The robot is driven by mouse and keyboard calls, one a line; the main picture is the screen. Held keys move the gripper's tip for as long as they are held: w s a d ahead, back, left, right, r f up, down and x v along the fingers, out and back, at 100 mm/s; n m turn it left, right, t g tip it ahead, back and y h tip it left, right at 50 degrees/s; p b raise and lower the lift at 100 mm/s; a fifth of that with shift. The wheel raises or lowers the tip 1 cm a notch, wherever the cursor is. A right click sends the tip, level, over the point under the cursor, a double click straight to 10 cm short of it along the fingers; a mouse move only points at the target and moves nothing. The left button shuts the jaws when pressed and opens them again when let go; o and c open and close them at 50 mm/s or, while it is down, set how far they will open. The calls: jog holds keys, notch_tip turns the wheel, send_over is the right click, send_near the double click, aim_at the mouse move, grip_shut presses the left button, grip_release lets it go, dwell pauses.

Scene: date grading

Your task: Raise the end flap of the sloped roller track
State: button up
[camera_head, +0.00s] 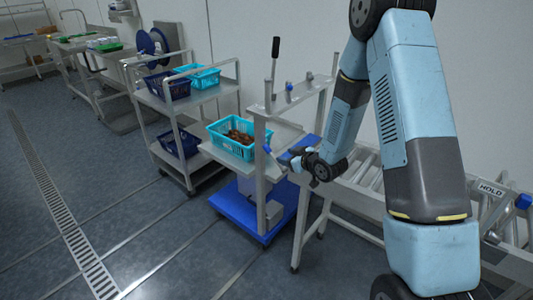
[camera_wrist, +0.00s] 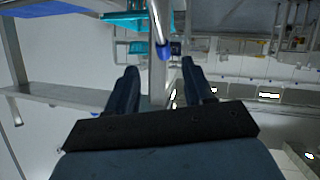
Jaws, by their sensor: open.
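The sloped roller track (camera_head: 365,190) runs from the right side towards the middle in the head view, partly hidden behind my arm. Its end lies by my wrist, and I cannot clearly make out the end flap there. My gripper (camera_head: 283,160) is beside the grey upright frame (camera_head: 260,180), pointing left. In the wrist view my gripper (camera_wrist: 161,82) is open, its two dark fingers apart with nothing held. A grey bar with a blue end (camera_wrist: 162,50) shows beyond and between the fingertips. I cannot tell whether it belongs to the flap.
A turquoise crate of dates (camera_head: 232,140) sits on a shelf left of the frame, above a blue base (camera_head: 240,210). A trolley (camera_head: 195,105) with crates stands further left. The floor at left is clear.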

aim_at(267, 152)
jog(key=x, duration=1.3)
jog(key=shift+w+a+f, duration=0.2)
jog(key=shift+a, duration=0.1)
jog(key=shift+c, duration=0.4)
grip_shut()
